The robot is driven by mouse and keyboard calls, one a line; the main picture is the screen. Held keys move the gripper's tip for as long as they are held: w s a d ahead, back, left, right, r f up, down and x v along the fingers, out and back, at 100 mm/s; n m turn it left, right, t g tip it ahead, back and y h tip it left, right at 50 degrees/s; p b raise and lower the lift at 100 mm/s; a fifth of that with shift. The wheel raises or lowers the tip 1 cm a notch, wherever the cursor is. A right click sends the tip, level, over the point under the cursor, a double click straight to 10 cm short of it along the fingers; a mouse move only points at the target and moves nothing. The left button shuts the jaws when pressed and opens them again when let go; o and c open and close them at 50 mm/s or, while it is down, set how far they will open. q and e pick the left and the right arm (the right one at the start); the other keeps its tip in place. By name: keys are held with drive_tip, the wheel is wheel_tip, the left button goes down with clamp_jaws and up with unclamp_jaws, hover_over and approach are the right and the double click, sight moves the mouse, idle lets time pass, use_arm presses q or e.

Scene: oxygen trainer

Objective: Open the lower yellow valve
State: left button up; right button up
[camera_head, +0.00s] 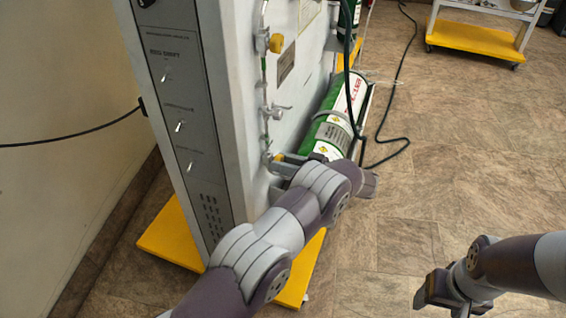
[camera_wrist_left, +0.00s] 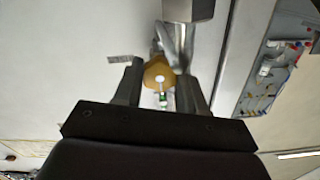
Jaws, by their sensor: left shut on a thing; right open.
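The lower yellow valve (camera_head: 278,157) is low on the side of the white trainer cabinet, mostly hidden by my left gripper (camera_head: 283,164). In the left wrist view the yellow valve knob (camera_wrist_left: 157,72) sits between the two fingers of my left gripper (camera_wrist_left: 157,84), which is shut on it. The knob has a pale round centre. My right gripper (camera_head: 436,290) is open and empty above the floor at the lower right, far from the cabinet.
The upper yellow valve (camera_head: 276,43) and a metal lever valve (camera_head: 275,111) are on the pipe above. The cabinet stands on a yellow base (camera_head: 170,236).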

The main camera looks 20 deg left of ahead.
use_arm(q)
drive_tip(key=c, duration=0.4)
drive_tip(key=shift+f+n+b, duration=0.2)
drive_tip(key=shift+n+b, duration=0.45)
drive_tip(key=shift+n, duration=0.55)
drive_tip(key=n, duration=0.3)
drive_tip(key=shift+r+b, duration=0.2)
drive_tip(key=shift+b, duration=0.2)
drive_tip(key=o, duration=1.1)
